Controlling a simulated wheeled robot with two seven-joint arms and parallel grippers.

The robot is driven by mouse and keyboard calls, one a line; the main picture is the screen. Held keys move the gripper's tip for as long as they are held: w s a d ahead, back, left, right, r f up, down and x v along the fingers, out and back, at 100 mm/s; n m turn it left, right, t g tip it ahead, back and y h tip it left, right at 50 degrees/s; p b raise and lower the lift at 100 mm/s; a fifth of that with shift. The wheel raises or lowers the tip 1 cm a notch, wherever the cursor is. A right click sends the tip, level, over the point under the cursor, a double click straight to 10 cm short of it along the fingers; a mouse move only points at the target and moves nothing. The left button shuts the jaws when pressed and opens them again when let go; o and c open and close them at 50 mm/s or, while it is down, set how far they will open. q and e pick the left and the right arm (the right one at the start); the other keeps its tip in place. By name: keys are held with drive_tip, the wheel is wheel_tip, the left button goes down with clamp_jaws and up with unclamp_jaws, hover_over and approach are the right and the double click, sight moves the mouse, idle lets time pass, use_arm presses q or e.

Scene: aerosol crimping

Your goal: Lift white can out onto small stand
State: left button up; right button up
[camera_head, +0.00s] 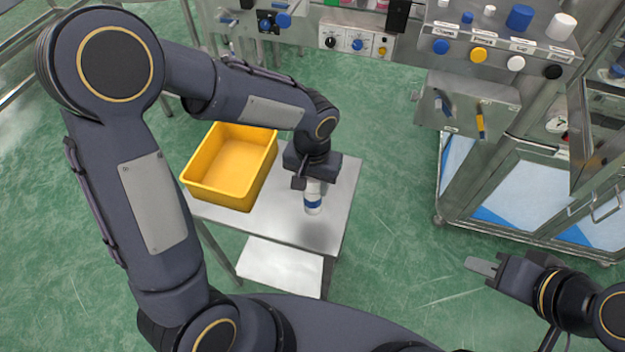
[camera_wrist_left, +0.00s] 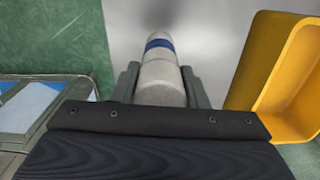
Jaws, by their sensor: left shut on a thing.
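The white can (camera_head: 313,204), with a blue band, is upright at the small metal stand (camera_head: 322,232), right of the yellow bin. My left gripper (camera_head: 312,183) is shut on the can's upper part from above. In the left wrist view the can (camera_wrist_left: 160,75) sits between the two fingers of the left gripper (camera_wrist_left: 162,88). Whether the can's base touches the stand top is not clear. My right gripper (camera_head: 484,267) is at the lower right, away from the stand; the gap between its fingers cannot be made out.
The yellow bin (camera_head: 213,200) stands on the left part of the stand and looks empty; its wall also shows in the left wrist view (camera_wrist_left: 262,62). A machine panel (camera_head: 480,50) with colored knobs is at the back. A glass-doored cabinet (camera_head: 540,190) is at right. Green floor lies between.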

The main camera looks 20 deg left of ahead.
use_arm(q)
drive_tip(key=shift+f+b, duration=0.45)
drive_tip(key=shift+f, duration=0.05)
idle(0.6)
drive_tip(key=o, duration=1.4)
wheel_tip(320, 180, up, 8)
drive_tip(key=shift+f, duration=0.1)
drive_tip(key=s+a+r+n+t+h, duration=0.1)
drive_tip(key=s+a+t, duration=0.1)
drive_tip(key=s, duration=0.3)
drive_tip(key=s+a+r+n+t+h, duration=0.1)
drive_tip(key=s+a+r, duration=0.1)
drive_tip(key=s+a, duration=0.2)
drive_tip(key=s+a+r+n+t+h, duration=0.1)
drive_tip(key=s+a+t, duration=0.1)
drive_tip(key=s, duration=0.5)
drive_tip(key=shift+s+a+r+t+h, duration=0.2)
drive_tip(key=shift+a+r+t+h, duration=0.15)
drive_tip(key=shift+a, duration=0.25)
